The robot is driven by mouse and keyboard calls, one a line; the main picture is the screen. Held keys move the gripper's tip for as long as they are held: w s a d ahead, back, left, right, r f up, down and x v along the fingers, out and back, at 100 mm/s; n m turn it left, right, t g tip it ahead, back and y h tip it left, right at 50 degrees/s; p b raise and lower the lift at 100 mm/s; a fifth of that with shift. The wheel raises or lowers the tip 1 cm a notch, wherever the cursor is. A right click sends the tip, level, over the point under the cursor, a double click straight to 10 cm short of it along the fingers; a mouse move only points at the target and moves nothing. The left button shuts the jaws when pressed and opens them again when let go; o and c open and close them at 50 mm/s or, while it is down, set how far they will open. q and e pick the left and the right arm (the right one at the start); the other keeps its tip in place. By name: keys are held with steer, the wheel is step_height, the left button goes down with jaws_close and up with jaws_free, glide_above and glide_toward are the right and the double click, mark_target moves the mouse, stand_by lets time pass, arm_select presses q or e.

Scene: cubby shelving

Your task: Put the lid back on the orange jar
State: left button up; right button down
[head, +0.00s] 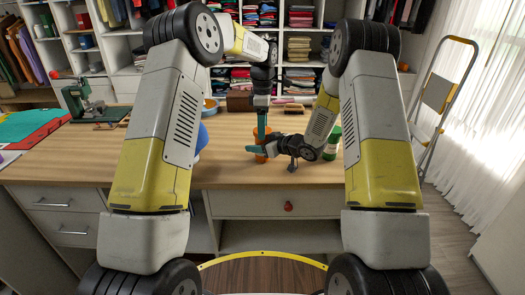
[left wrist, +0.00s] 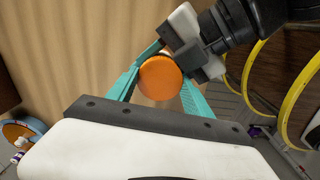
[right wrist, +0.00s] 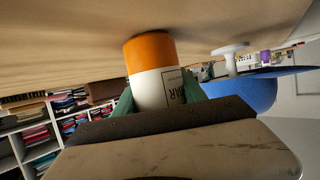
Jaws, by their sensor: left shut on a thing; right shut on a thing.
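The orange jar (right wrist: 152,52) stands on the table, orange with a white label band in the right wrist view. It also shows in the head view (head: 261,158), partly covered by my grippers. My right gripper (head: 264,151) reaches in from the side and is shut on the jar's body. My left gripper (head: 262,133) points straight down over the jar and is shut on the round orange lid (left wrist: 160,78). The lid is seen from above, between the teal fingers. Whether it touches the jar's rim cannot be told, since the fingers hide the join.
A green jar (head: 332,141) stands right of my right gripper. A blue rounded object (head: 202,138) is partly hidden behind my left arm. A sewing machine (head: 85,98) stands at the table's left. Filled cubby shelves (head: 299,62) rise behind; the front of the tabletop is mostly clear.

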arm_select(q)
steer(key=m, duration=0.8)
steer(key=shift+m, duration=0.4)
steer(key=m, duration=0.6)
steer(key=o, duration=1.5)
steer(key=shift+o, duration=0.2)
steer(key=shift+r, duration=2.25)
steer(key=shift+c, duration=0.4)
